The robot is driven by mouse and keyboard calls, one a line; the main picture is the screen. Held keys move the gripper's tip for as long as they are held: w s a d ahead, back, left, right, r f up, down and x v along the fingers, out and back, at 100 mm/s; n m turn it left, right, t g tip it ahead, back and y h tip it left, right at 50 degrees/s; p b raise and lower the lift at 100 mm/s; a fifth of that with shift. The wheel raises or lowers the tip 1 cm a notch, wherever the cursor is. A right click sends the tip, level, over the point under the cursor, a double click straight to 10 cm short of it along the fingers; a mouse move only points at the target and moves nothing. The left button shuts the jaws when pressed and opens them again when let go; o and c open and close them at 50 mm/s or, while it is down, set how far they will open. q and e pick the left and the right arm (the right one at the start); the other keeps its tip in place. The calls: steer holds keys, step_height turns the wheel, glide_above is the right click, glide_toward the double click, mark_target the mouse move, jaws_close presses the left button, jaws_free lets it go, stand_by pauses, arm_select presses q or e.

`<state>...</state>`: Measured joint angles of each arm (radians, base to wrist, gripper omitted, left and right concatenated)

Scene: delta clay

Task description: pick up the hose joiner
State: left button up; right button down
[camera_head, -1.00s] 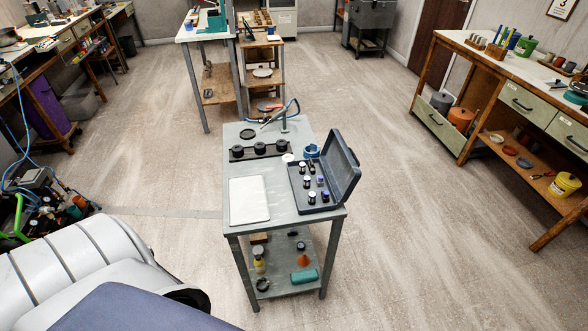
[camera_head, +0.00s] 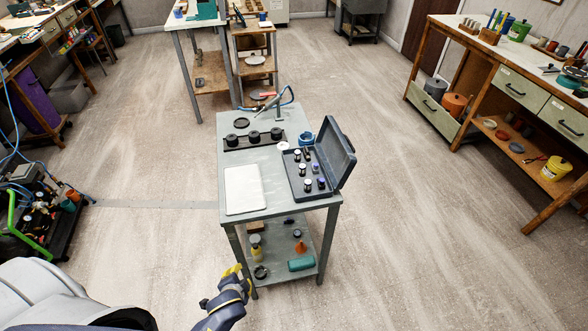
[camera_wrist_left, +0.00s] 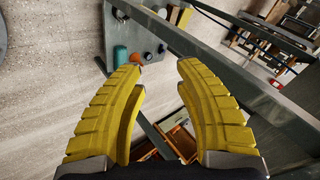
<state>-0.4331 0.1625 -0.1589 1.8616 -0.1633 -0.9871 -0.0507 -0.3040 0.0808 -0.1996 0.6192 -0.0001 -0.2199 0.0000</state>
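I cannot tell which thing is the hose joiner. Several small black, white-topped and blue fittings stand in an open dark case (camera_head: 297,190) at the right of the grey work table (camera_head: 259,206). A blue ring-shaped thing (camera_head: 306,138) lies behind the case. A hose (camera_head: 270,96) curves at the table's back edge. My left gripper (camera_head: 241,277) is low at the table's front left leg, below the tabletop. In the left wrist view, its yellow fingers (camera_wrist_left: 161,75) are spread with nothing between them. My right gripper is not in view.
A white mat (camera_head: 245,190) and a black rack (camera_head: 252,141) with black round parts lie on the table. Open floor surrounds the table.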

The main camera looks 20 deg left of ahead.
mark_target(297, 153)
arm_select(q)
steer(key=w+a+r+m+t+y, duration=0.1)
steer(key=w+a+r+t, duration=0.15)
steer(key=r, duration=0.95)
steer(key=w+a+r+t+y, duration=0.2)
steer(key=w+r+t, duration=0.1)
steer(key=r, duration=1)
steer(key=w+d+r+m+t+h, duration=0.2)
steer(key=w+r+m+t+h, duration=0.15)
steer(key=w+r+m, duration=0.3)
steer(key=w+d+r+m+t+h, duration=0.3)
steer(key=w+r+m+t, duration=0.1)
steer(key=w+r+m, duration=0.25)
steer(key=w+d+r+m+g+h, duration=0.15)
steer(key=w+d+m+h, duration=0.25)
steer(key=m+h, duration=0.5)
steer(key=w+a+f+m+g+y, duration=0.1)
steer(key=w+a+f+m+g, duration=0.5)
steer(key=f+m+g, duration=0.45)
steer(key=w+d+f, duration=0.1)
steer(key=w+d, duration=0.2)
steer(key=w+d+f+m+t, duration=0.1)
steer(key=w+d+f, duration=0.1)
steer(key=w+d, duration=0.1)
steer(key=w+d+f+t, duration=0.1)
steer(key=w+d, duration=0.2)
steer(key=w, duration=0.2)
steer(key=shift+w+d+f, duration=0.2)
steer(key=shift+d+f, duration=0.15)
steer(key=shift+f, duration=0.05)
